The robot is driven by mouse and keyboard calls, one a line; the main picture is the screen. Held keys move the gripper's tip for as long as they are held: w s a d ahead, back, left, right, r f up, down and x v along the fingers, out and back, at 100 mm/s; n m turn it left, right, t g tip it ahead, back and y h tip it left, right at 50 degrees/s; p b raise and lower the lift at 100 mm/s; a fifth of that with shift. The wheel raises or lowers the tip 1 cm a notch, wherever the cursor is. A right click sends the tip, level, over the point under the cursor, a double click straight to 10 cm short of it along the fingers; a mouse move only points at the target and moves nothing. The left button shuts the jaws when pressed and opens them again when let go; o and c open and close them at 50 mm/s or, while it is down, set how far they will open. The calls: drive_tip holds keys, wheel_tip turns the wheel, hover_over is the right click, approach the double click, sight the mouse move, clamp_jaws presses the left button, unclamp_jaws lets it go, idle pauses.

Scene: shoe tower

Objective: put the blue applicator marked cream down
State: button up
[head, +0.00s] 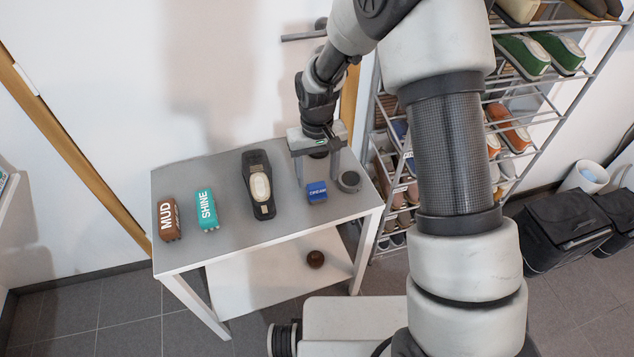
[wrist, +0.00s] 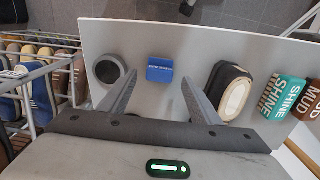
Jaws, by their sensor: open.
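The blue applicator marked cream (head: 317,192) sits upright on the grey table top, toward its right end. It also shows in the wrist view (wrist: 160,71), where it appears in the gap between my fingertips. My gripper (head: 318,177) is open above and just behind the applicator, with one finger toward each side of it. In the wrist view the fingers (wrist: 159,78) are spread apart and nothing is clamped between them. Clear space shows between each fingertip and the applicator.
A grey round container (head: 348,181) stands close beside my right finger. A dark shoe-shaped item (head: 259,187), a teal SHINE block (head: 207,210) and a brown MUD block (head: 168,218) stand to the left on the table (head: 236,242). A shoe rack (head: 535,95) is at right.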

wheel_tip(320, 180, up, 7)
wheel_tip(320, 180, up, 10)
drive_tip(key=t, duration=0.1)
hover_over(318, 186)
drive_tip(key=s+d, duration=0.3)
drive_tip(key=d, duration=0.1)
drive_tip(key=s+d+r+m+t, duration=0.1)
drive_tip(key=s+d+r+t, duration=0.1)
drive_tip(key=s+d+r, duration=0.4)
drive_tip(key=s+d+r+m+t, duration=0.2)
drive_tip(key=s+d+r, duration=0.2)
drive_tip(key=s, duration=0.9)
wheel_tip(318, 186, up, 3)
drive_tip(key=shift+s+r+t, duration=0.15)
drive_tip(key=shift+s+t, duration=0.1)
drive_tip(key=shift+t, duration=0.05)
wheel_tip(318, 186, up, 13)
drive_tip(key=p, duration=1.3)
drive_tip(key=shift+f, duration=0.2)
